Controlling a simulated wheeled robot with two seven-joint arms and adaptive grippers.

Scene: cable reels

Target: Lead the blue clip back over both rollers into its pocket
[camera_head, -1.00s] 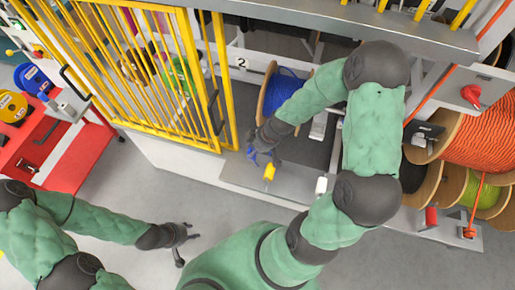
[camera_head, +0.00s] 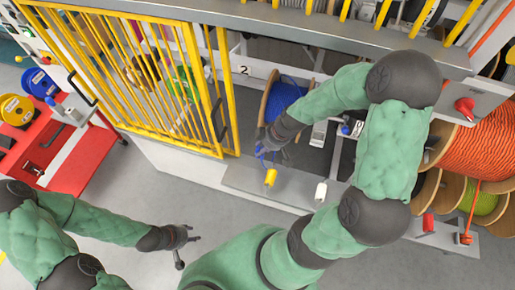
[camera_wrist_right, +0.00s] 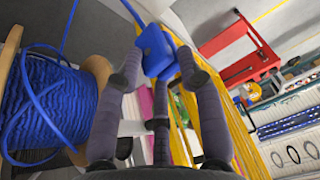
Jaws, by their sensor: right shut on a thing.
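My right gripper (camera_head: 270,150) is shut on the blue clip (camera_wrist_right: 155,48), held above the ledge beside the yellow roller (camera_head: 270,178). In the right wrist view the clip sits between the fingertips (camera_wrist_right: 163,70), with blue cable running up from it. A white roller (camera_head: 321,190) stands further right on the ledge. The reel of blue cable (camera_head: 287,94) is behind the gripper and also fills the left of the wrist view (camera_wrist_right: 45,105). My left gripper (camera_head: 186,242) is open and empty over the floor. I cannot make out the pocket for certain.
A yellow barred gate (camera_head: 130,85) stands left of the blue reel. The orange cable reel (camera_head: 480,140) is at the right, with a red knob (camera_head: 464,108) above it. A red bench (camera_head: 70,165) stands far left. The floor between is clear.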

